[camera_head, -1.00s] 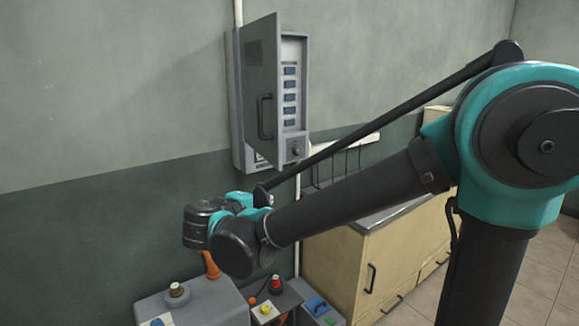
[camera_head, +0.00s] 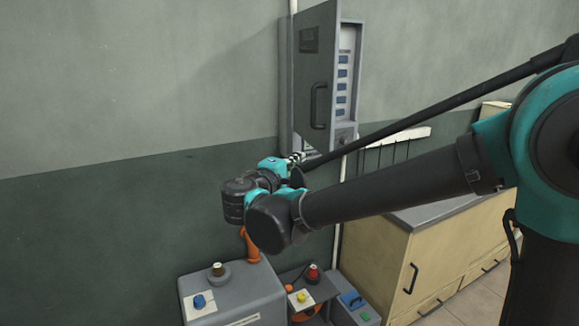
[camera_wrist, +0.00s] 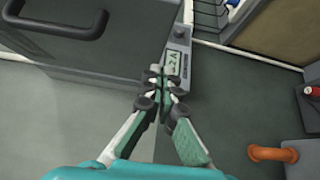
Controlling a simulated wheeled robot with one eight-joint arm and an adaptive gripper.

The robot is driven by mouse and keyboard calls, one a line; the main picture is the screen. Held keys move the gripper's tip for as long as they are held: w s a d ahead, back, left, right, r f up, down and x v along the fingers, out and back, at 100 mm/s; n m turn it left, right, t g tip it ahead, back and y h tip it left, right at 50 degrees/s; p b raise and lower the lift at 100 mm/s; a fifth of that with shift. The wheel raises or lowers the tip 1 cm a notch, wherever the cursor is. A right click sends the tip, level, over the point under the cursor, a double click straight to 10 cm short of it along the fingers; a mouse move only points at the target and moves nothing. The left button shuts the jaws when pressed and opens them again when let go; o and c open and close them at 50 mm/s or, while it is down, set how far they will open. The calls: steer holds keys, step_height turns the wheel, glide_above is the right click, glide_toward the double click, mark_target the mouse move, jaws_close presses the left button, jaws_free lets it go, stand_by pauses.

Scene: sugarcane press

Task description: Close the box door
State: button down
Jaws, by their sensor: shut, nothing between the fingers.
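The grey wall box (camera_head: 349,75) hangs on the wall with its door (camera_head: 312,62) standing open towards me. The door has a dark bar handle (camera_head: 318,105), and a column of blue switches shows inside, right of the door. My gripper (camera_head: 297,157) is just below the door's lower edge in the head view, partly hidden by my wrist. In the wrist view my gripper (camera_wrist: 158,75) is shut and empty, its fingertips close to the lower edge of the door (camera_wrist: 125,50). I cannot tell whether they touch it. The handle (camera_wrist: 62,25) is at the upper left.
A grey machine casing (camera_head: 235,295) with a blue button and an orange pipe (camera_head: 251,245) stands below my wrist. A red button (camera_head: 313,272) is beside it. A beige cabinet (camera_head: 385,260) stands at the right. The wall at left is clear.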

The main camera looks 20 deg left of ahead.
mark_target(319, 152)
steer(key=shift+w+d, duration=1.6)
steer(key=shift+w, duration=0.3)
steer(key=shift+d, duration=0.1)
